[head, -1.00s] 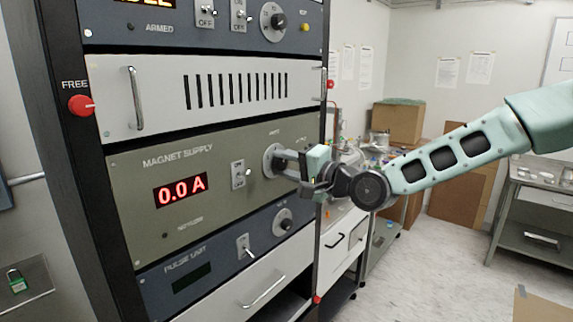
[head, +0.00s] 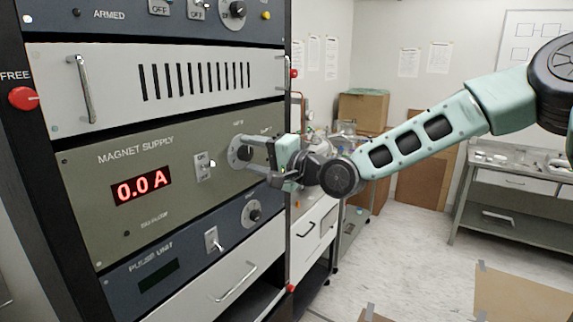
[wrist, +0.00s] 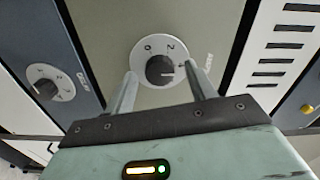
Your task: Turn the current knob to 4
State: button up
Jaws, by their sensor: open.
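The current knob (wrist: 160,70) is dark and round on a pale dial plate (wrist: 140,48) of the olive magnet supply panel (head: 110,205). In the wrist view a light mark on the knob points roughly right; 0 and 2 are readable, and the figure beyond 2 is partly hidden by a finger. My gripper (wrist: 163,88) is open, with one finger on each side of the knob; I cannot tell whether they touch it. In the head view my gripper (head: 256,156) reaches the dial from the right. The red display (head: 141,187) reads 0.0 A.
A toggle switch (head: 204,166) sits left of the dial. The pulse unit (head: 170,262) with its own knob (head: 252,213) is below. A vented panel with a handle (head: 86,90) is above. A red FREE button (head: 23,98) is on the rack's left.

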jog(key=b+v, duration=0.3)
jog(key=v, duration=1.3)
jog(key=shift+s+d+b, duration=0.25)
jog(key=shift+b, duration=0.05)
jog(key=shift+f, duration=0.1)
jog(key=s+a+f+n+g+h+b, duration=0.25)
jog(key=s+f+h, duration=0.2)
jog(key=f, duration=0.55)
jog(key=s+a+f+n+g+h+b, duration=0.15)
jog(key=s+f+n+g+h, duration=0.35)
jog(key=f, duration=0.6)
jog(key=s+d+f+n+g+h+b, duration=0.1)
jog(key=s+d+n+h, duration=0.1)
jog(key=s, duration=0.7)
jog(key=s+d+f+n+g+h+b, duration=0.2)
jog(key=s+d+n, duration=0.1)
jog(key=s, duration=0.7)
jog(key=shift+d+n+b, duration=0.3)
jog(key=shift+d+n, duration=0.05)
jog(key=shift+d, duration=0.55)
jog(key=shift+f+g, duration=0.15)
jog(key=shift+g, duration=0.1)
jog(key=shift+c, duration=0.4)
